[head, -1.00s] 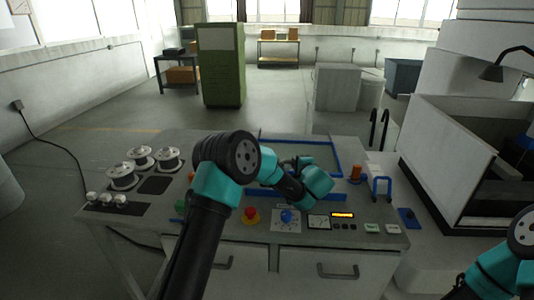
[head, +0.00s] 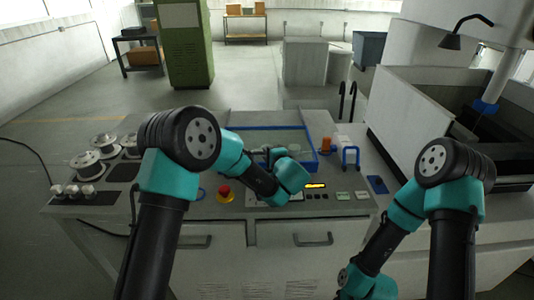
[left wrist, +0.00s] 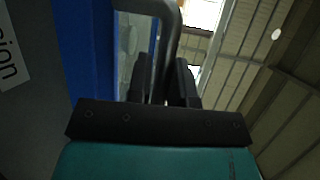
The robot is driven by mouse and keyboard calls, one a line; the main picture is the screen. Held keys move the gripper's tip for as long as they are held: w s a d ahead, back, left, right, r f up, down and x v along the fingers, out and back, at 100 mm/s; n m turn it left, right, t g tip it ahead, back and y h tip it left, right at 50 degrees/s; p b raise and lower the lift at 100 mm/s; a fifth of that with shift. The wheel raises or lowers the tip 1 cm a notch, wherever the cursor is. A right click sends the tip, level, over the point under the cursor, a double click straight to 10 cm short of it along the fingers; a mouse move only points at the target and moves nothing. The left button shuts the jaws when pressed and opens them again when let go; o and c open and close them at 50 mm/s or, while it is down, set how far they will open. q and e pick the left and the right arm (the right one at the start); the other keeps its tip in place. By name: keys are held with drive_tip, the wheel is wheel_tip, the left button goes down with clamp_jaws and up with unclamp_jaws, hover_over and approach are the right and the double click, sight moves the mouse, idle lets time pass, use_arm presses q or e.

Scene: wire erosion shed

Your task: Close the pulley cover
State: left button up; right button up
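The pulley cover (head: 301,127) shows in the head view as a blue frame around a clear pane at the back of the bench. Its nearer part is hidden behind my left wrist. In the left wrist view, the blue frame (left wrist: 88,50) fills the left side beside the clear pane, and a dark bent handle (left wrist: 169,40) runs down between the two fingers of my left gripper (left wrist: 161,88). I cannot tell whether the fingers press on the handle. In the head view those fingertips are hidden. My right arm is at the lower right, its fingers out of sight.
Wire spools (head: 85,163) stand at the left. A large open tank (head: 390,120) stands to the right.

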use_arm(q)
drive_tip(key=o, duration=0.4)
drive_tip(key=shift+c, duration=0.2)
drive_tip(key=shift+d, duration=0.1)
drive_tip(key=v, duration=1.7)
drive_tip(key=shift+s, duration=0.2)
